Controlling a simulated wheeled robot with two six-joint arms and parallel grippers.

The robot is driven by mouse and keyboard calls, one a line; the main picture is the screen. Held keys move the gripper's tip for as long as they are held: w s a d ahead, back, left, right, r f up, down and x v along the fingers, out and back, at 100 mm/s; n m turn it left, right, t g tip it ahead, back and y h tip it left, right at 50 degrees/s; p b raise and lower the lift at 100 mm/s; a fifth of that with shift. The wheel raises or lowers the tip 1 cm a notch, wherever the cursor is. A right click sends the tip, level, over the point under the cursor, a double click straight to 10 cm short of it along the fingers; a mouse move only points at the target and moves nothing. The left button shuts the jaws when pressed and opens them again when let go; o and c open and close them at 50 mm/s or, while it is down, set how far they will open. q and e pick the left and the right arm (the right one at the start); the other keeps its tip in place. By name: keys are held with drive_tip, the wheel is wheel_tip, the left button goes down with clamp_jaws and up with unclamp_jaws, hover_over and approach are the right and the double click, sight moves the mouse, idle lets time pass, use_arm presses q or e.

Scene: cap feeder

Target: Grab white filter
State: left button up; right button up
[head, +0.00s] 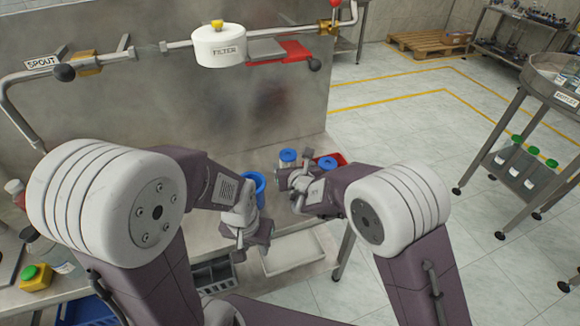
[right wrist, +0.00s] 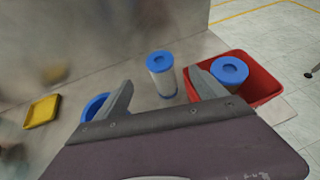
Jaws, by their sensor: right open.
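A white filter with blue end caps (right wrist: 161,76) stands upright on the steel bench. It also shows in the head view (head: 288,158), just beyond my right gripper (head: 296,182). A second blue-capped filter (right wrist: 228,70) is in the red bin (right wrist: 262,92); its cap shows in the head view (head: 328,163). In the right wrist view, my right gripper (right wrist: 160,84) is open, with the standing filter seen between its fingers, apparently beyond them. My left gripper (head: 244,243) hangs low over the front of the bench; its jaws are too small to read.
A blue container (right wrist: 95,106) and a yellow tray (right wrist: 41,111) lie left of the filter. A pale tray (head: 292,252) is below my grippers.

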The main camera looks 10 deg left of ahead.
sight(288, 156)
drive_tip(key=p+x, duration=0.1)
drive_tip(key=x, duration=0.4)
drive_tip(key=shift+a, duration=0.2)
drive_tip(key=shift+d, duration=0.1)
drive_tip(key=shift+w+a+f+p, duration=0.1)
drive_tip(key=shift+w+a+p, duration=0.05)
drive_tip(key=shift+w+p, duration=0.3)
drive_tip(key=shift+w+a+f+p, duration=0.15)
drive_tip(key=shift+w+p, duration=0.1)
drive_tip(key=shift+w, duration=0.25)
drive_tip(key=x, duration=0.3)
drive_tip(key=shift+f, duration=0.15)
use_arm(q)
drive_tip(key=shift+w+a+r, duration=0.15)
drive_tip(key=shift+r, duration=0.45)
drive_tip(key=shift+w+a+r, duration=0.1)
drive_tip(key=shift+r, duration=0.5)
use_arm(e)
drive_tip(key=shift+s, duration=0.1)
drive_tip(key=c, duration=0.4)
clamp_jaws()
